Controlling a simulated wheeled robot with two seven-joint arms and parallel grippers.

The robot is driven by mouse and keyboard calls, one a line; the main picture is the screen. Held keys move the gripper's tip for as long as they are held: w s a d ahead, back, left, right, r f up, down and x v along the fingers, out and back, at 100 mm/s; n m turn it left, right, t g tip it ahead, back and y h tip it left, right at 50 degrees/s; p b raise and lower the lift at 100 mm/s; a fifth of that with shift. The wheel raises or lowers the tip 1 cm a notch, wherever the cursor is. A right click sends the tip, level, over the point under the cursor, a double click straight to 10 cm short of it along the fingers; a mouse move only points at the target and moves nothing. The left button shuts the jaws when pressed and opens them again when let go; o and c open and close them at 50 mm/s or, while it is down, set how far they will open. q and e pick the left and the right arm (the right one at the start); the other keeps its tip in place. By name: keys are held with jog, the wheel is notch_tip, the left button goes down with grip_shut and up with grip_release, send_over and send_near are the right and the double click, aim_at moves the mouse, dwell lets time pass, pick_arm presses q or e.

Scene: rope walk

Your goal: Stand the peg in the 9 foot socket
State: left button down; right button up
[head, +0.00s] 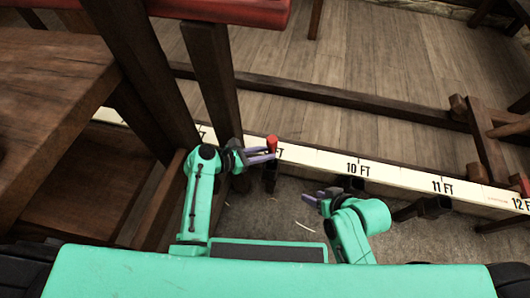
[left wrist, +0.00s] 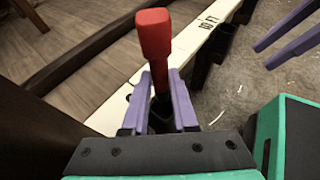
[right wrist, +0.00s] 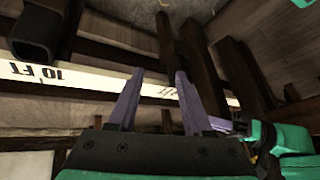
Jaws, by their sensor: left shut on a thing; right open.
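The red peg (head: 272,143) stands roughly upright in the head view, its thick head up. It also shows in the left wrist view (left wrist: 154,35). My left gripper (head: 270,156) is shut on the peg's thinner shaft. A dark socket (head: 270,178) on the beam's near side is just below the peg, by a label partly hidden behind peg and gripper, with only "FT" readable. In the left wrist view, a dark opening (left wrist: 160,122) shows below the shaft between the fingers; I cannot tell whether the tip is inside. My right gripper (head: 314,200) is open and empty.
The white marked beam (head: 400,177) runs across, with more sockets near 10 FT (head: 352,184) and 11 FT (head: 434,207). Dark wooden posts (head: 212,85) stand close behind and left of my left arm. Bare floor (head: 285,215) lies between my arms.

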pick_arm(q)
jog(key=shift+f+b, duration=0.6)
jog(key=shift+b, duration=0.1)
jog(key=b, duration=0.2)
send_over(265, 164)
jog(key=s, duration=0.2)
notch_tip(265, 164, down, 4)
jog(key=shift+w+f, duration=0.15)
jog(key=shift+f, duration=0.85)
pick_arm(e)
jog(key=w+a+f+m+t+y, duration=0.1)
jog(key=a+f+t+y, duration=0.2)
jog(key=a, duration=0.4)
jog(key=shift+t, duration=0.9)
pick_arm(q)
jog(key=c, duration=0.6)
grip_release()
